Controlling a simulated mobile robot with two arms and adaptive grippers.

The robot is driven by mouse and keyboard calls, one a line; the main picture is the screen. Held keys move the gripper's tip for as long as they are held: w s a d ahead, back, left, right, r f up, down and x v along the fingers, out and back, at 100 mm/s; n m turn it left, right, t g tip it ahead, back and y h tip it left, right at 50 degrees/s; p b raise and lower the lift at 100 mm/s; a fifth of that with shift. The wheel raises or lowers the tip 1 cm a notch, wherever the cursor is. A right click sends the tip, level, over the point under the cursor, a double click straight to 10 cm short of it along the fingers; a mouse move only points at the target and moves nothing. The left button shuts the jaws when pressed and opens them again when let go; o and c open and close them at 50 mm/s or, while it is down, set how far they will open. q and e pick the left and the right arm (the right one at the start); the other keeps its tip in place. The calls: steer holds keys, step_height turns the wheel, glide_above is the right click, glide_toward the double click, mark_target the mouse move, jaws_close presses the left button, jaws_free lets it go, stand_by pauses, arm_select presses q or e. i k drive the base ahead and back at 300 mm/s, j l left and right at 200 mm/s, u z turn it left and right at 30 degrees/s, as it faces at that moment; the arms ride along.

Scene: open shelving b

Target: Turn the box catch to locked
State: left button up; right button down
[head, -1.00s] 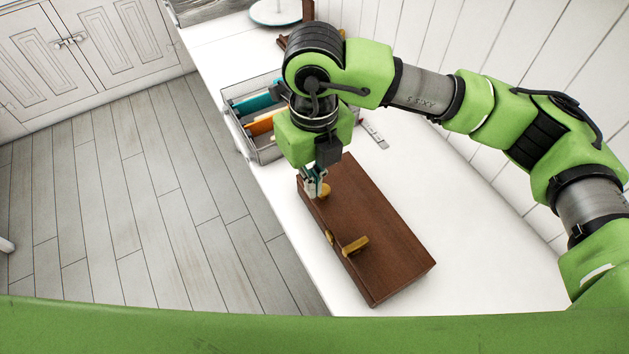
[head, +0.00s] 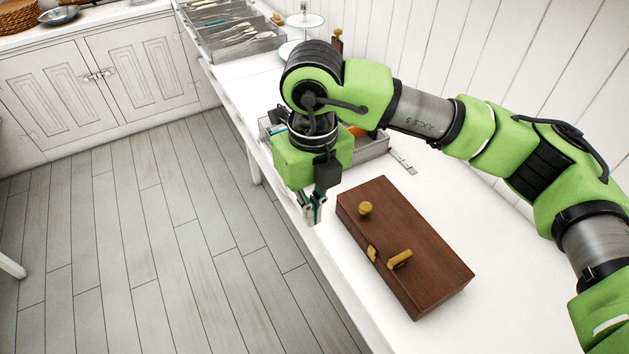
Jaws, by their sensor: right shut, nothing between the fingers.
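A dark brown wooden box (head: 425,230) lies on the white shelf top. On its upper face are a round brass knob (head: 365,208) near the far end and a brass bar-shaped catch (head: 400,259) nearer the front. A small brass piece (head: 372,253) sits on the left edge of the box beside the catch. My right gripper (head: 313,216) points down, shut and empty, to the left of the box near the shelf's edge, apart from the knob and the catch. My left gripper is not in view.
A grey organiser (head: 372,150) stands behind my right arm, partly hidden. A tray of cutlery (head: 228,35) and a tiered white stand (head: 305,20) are farther back. The white top (head: 345,260) is clear around the box. Floor lies left of its edge.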

mark_target(398, 261)
steer(key=k+j, duration=0.2)
steer(key=k, duration=0.3)
steer(key=k+j, duration=0.2)
steer(key=k, duration=0.25)
